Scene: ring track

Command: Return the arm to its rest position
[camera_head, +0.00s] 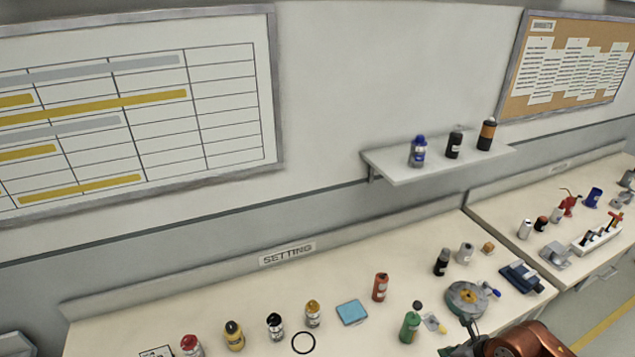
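One of my arms enters at the bottom right edge, with an orange-brown link. I take it to be my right arm. Its dark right gripper (466,337) is partly cut off by the lower edge, over the front of the bench (240,315). It is close to a round grey-green turntable-like device (466,299) and right of a green bottle (410,324). Whether the fingers are open or shut cannot be made out. My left gripper is not in view.
Several small bottles, including a red one (380,287), stand along the bench. A black ring (303,343) and a blue pad (352,312) lie flat. A wall shelf (400,176) holds three bottles. A second bench (500,215) at right carries more items.

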